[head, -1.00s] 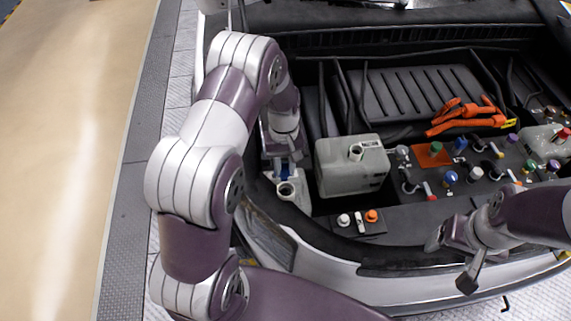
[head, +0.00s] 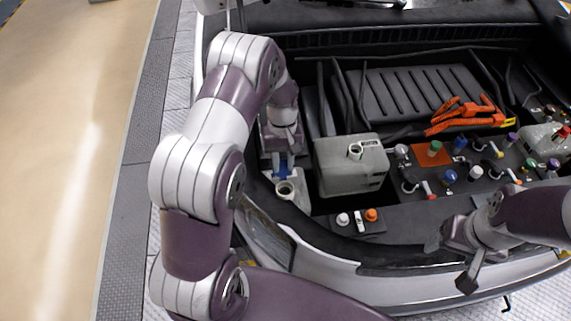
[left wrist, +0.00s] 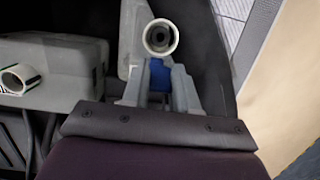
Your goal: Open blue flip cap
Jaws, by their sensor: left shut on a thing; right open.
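The blue flip cap (left wrist: 158,74) is between the fingers of my left gripper (left wrist: 158,92) in the left wrist view, just beside the round filler neck (left wrist: 160,37) of a pale tank. The neck's mouth is uncovered and shows a dark hole. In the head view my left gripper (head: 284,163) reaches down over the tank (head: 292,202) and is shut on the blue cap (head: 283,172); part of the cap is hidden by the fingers. My right gripper (head: 452,262) is open and empty over the front edge at the right.
A larger grey tank (head: 350,170) with its own uncovered neck (head: 355,151) stands right of the pale tank. A dark panel with several coloured caps and an orange square (head: 433,154) lies further right. Orange cables (head: 465,115) lie behind it. The floor at left is clear.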

